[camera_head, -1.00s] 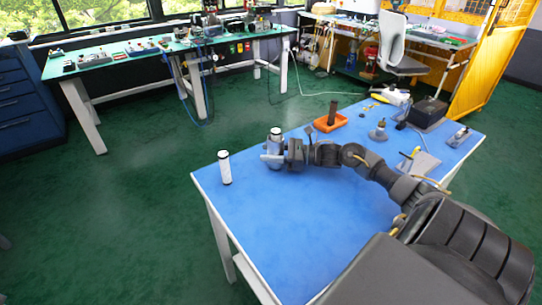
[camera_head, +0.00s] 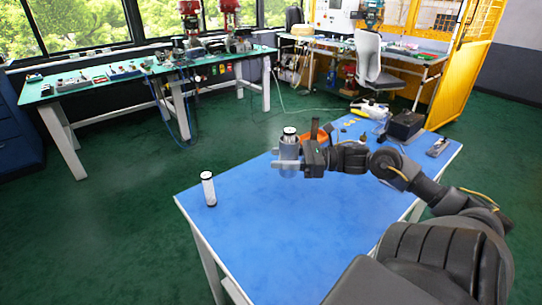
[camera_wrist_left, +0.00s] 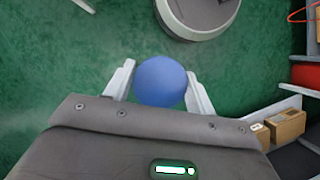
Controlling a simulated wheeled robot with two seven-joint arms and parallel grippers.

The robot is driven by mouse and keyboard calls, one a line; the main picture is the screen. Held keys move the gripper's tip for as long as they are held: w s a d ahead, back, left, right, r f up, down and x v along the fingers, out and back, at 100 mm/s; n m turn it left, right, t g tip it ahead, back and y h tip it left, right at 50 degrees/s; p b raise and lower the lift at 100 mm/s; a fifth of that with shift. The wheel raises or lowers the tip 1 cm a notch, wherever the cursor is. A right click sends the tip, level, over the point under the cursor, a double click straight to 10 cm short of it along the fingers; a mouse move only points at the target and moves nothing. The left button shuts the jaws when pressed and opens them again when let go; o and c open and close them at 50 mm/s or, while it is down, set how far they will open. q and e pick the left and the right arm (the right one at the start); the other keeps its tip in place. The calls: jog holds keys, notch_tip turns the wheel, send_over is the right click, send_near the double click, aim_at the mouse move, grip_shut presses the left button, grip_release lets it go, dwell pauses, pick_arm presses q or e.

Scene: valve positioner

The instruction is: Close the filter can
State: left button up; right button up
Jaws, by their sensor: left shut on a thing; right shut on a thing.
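The can is upright and seems raised off the tabletop. A white piece with a dark centre (camera_head: 290,131) shows at its top. My left arm is outside the head view.
The blue table (camera_head: 270,225) is bare in front of the can. An orange tray (camera_head: 328,138) with a dark upright piece sits behind my right gripper, partly hidden. A black box (camera_head: 405,125) stands at the far right. Green-topped benches are beyond.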

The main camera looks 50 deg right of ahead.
aim_at(289, 157)
jog(key=shift+s+r, duration=0.35)
jog(key=shift+s, duration=0.35)
jog(key=shift+s+r, duration=0.3)
jog(key=shift+s, duration=0.35)
jog(key=o, duration=0.5)
grip_shut()
